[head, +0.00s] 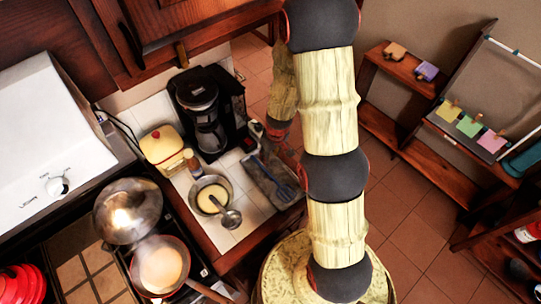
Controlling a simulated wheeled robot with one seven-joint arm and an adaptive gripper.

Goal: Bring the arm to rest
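My arm rises through the middle of the head view, with pale wood-patterned links and dark joints. A farther link comes down behind it and ends in a dark, red-edged joint beside the coffee maker. What seems to be my gripper (256,132) is a small dark shape at the end of this link, close to the coffee maker's right side. Its fingers are too small and dark to make out. I cannot tell whether it touches the counter or holds anything.
The coffee maker (198,95) stands on the tiled counter (226,241). A bowl with a ladle (229,218), a blue spatula (288,191) and a yellow container (163,150) are near it. A pan (161,267) and a domed lid (127,211) sit left. Shelves (405,75) stand right, beyond open floor.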

